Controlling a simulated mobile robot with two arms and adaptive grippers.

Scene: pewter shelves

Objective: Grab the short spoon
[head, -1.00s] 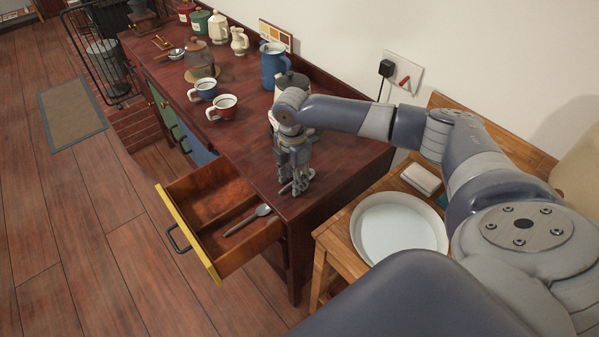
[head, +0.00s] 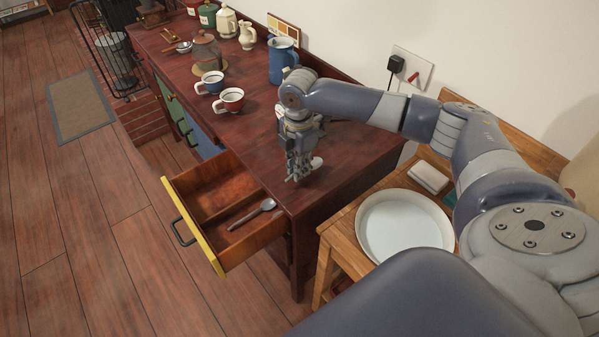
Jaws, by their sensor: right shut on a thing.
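My right gripper (head: 297,178) is above the front end of the dark red counter, pointing down, with its fingers shut. A small pale metallic piece (head: 317,162) sticks out to the right of the fingers and looks like the bowl of a short spoon held in them; the rest of it is hidden by the fingers. Another grey spoon (head: 252,214) lies in the open drawer (head: 208,243), below and left of the gripper. My left gripper is not in view.
A wooden side table (head: 331,250) with a white basin (head: 404,226) stands at the right. The drawer juts out over the floor.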

